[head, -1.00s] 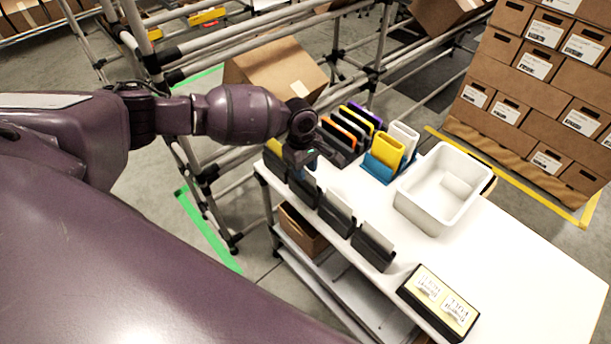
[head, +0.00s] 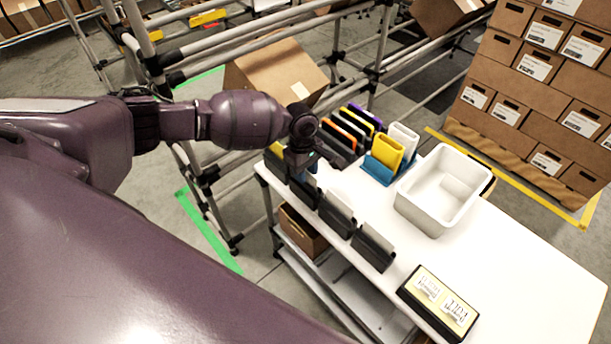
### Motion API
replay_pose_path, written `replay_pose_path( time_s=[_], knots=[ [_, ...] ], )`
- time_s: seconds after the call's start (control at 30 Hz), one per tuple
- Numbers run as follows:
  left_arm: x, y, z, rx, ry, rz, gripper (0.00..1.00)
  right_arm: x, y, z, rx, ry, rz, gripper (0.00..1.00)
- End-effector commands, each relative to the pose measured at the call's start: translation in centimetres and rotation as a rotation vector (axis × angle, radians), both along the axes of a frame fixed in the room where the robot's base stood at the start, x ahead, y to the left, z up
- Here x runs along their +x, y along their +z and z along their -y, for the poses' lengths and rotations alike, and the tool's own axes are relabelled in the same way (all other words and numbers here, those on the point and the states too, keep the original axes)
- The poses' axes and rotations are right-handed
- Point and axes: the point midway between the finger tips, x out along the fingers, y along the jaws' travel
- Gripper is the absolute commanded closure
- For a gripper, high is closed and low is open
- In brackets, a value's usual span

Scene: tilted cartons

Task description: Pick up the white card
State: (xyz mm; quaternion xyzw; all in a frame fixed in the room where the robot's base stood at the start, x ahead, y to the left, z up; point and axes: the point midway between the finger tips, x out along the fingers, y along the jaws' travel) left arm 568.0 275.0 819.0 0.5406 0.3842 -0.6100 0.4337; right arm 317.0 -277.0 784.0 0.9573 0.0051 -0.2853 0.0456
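A white card (head: 404,137) stands in a blue holder (head: 377,170) on the white table, behind a yellow card (head: 388,150). Paler grey-white cards stand in black holders along the table's near edge, one of them (head: 340,204) in the middle of that row. My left gripper (head: 308,168) is above the far-left end of this row, left of the blue holder and apart from the white card. Its fingers are small and dark, and I cannot tell whether they are open. My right gripper is not in view.
An empty white bin (head: 441,190) stands right of the blue holder. Dark holders with orange, yellow and purple cards (head: 347,130) stand behind my gripper. A black-framed board with two labels (head: 438,300) lies at the near edge. The table's right part (head: 530,265) is clear.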

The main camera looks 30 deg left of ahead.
Motion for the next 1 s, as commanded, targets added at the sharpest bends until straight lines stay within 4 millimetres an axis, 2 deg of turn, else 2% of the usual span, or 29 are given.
replay_pose_path(
  time_s=[0.33, 0.53, 0.87, 1.0],
  knots=[
    [-0.02, -0.1, 0.0, 0.0, 0.0, -0.001, 0.69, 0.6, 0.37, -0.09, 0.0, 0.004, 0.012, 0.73],
    [-0.03, -0.1, 0.0, 0.0, 0.0, -0.001, 0.99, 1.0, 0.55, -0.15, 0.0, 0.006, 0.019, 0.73],
    [-0.02, -0.09, 0.0, 0.0, 0.0, -0.001, 1.0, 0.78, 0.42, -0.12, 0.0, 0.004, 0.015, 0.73],
    [0.0, 0.02, -0.03, 0.001, -0.001, 0.0, 1.0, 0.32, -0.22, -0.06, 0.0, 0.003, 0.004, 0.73]
  ],
)
